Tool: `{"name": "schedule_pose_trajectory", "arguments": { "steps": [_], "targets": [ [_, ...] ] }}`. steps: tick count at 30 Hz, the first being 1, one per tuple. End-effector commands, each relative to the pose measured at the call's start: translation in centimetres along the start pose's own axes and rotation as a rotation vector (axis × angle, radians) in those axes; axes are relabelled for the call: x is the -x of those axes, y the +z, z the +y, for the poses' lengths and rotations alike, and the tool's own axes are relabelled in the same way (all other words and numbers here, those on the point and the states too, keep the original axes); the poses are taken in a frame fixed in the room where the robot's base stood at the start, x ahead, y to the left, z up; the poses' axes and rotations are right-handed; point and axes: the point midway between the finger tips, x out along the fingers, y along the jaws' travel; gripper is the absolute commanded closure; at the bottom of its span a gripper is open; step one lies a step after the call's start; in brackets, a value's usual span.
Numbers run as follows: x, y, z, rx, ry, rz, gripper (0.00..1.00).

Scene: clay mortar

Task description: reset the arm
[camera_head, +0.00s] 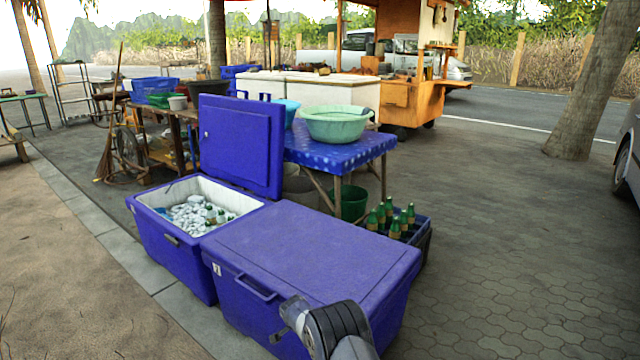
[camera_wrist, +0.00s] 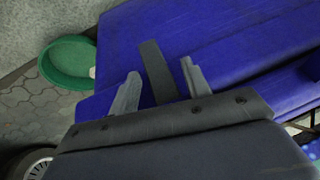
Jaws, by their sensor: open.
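My gripper (camera_head: 284,320) is at the bottom of the head view, in front of the closed blue cooler (camera_head: 310,245) near its front side. In the wrist view my gripper (camera_wrist: 161,70) has its two grey fingers spread apart. A dark grey strip (camera_wrist: 157,72) shows between the fingers, against a blue surface (camera_wrist: 215,45); I cannot tell what it is or whether it lies between the fingers or beyond them. Neither finger visibly touches it.
An open blue cooler (camera_head: 175,240) with ice and bottles stands left of the closed one. Behind are a dotted table (camera_head: 340,150) with a green basin (camera_head: 335,122) and a crate of green bottles (camera_head: 424,240). Paving at right is clear up to a tree trunk (camera_head: 590,85).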

Motion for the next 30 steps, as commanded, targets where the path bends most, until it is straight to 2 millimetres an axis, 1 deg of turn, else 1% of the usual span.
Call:
{"name": "schedule_pose_trajectory", "arguments": {
  "steps": [1, 2, 12, 30],
  "targets": [
    [0.43, -0.16, 0.11, -0.008, -0.014, -0.002, 0.55],
    [0.45, -0.17, 0.11, -0.013, -0.026, -0.002, 0.55],
    [0.2, -0.08, 0.27, -0.056, -0.131, -0.001, 0.55],
    [-0.01, -0.01, 0.33, -0.066, -0.156, 0.0, 0.55]
  ]
}}
